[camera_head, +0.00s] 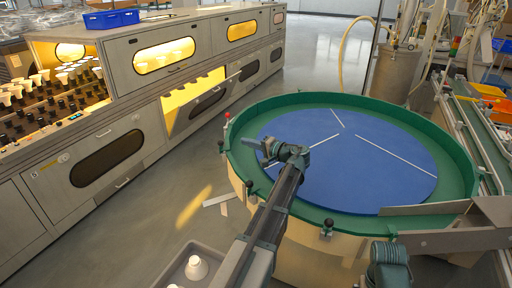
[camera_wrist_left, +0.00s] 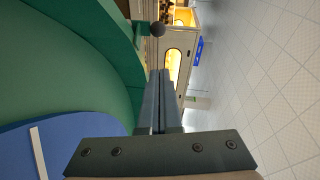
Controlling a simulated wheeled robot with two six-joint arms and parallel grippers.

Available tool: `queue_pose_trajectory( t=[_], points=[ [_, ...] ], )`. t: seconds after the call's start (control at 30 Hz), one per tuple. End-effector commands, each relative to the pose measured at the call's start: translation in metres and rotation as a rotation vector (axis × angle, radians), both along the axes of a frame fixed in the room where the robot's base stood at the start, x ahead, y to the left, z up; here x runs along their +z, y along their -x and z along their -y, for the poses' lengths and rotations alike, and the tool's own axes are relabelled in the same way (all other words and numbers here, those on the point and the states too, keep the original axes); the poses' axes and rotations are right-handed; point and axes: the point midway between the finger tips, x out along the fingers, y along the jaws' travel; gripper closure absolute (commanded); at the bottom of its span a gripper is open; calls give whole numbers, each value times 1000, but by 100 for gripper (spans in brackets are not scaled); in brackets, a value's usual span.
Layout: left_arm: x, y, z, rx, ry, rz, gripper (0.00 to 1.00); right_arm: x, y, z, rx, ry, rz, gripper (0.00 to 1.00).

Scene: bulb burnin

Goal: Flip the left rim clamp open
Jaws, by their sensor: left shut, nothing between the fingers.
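The round turntable has a green rim (camera_head: 262,112) and a blue disc (camera_head: 340,185). Small clamps with knobs sit along the rim: a red-knobbed one (camera_head: 228,117) at the far left, dark ones at the left (camera_head: 221,146) and near left (camera_head: 250,187), and a dark-knobbed one (camera_head: 327,228) at the front. I cannot tell which is the left clamp. My left gripper (camera_head: 264,154) is above the disc's left part, pointing left, shut and empty. In the left wrist view its fingers (camera_wrist_left: 160,78) point toward a dark ball knob (camera_wrist_left: 157,29) at the rim, apart from it.
A long cabinet (camera_head: 130,100) with lit windows stands at the left, with bulbs in its rack and a blue bin (camera_head: 110,19) on top. A metal chute (camera_head: 450,225) crosses the rim at the right. A grey tray (camera_head: 225,262) holds a white bulb (camera_head: 196,268).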

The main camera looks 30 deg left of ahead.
Motion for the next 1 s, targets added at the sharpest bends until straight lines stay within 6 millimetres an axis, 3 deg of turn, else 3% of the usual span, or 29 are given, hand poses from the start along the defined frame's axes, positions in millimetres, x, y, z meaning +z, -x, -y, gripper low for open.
queue_pose_trajectory(
  t=[0.13, 0.4, 1.0],
  points=[
    [-5, -3, -30, 2, 0, 1, 100, -5, 0, 0, 0, 0, 0, 0],
    [-11, 20, -52, 1, 0, 0, 100, -11, 0, 0, 0, 0, 0, 0],
    [-10, 23, -58, -1, 6, 6, 100, -9, 0, 0, 0, 0, 0, 0]
  ],
)
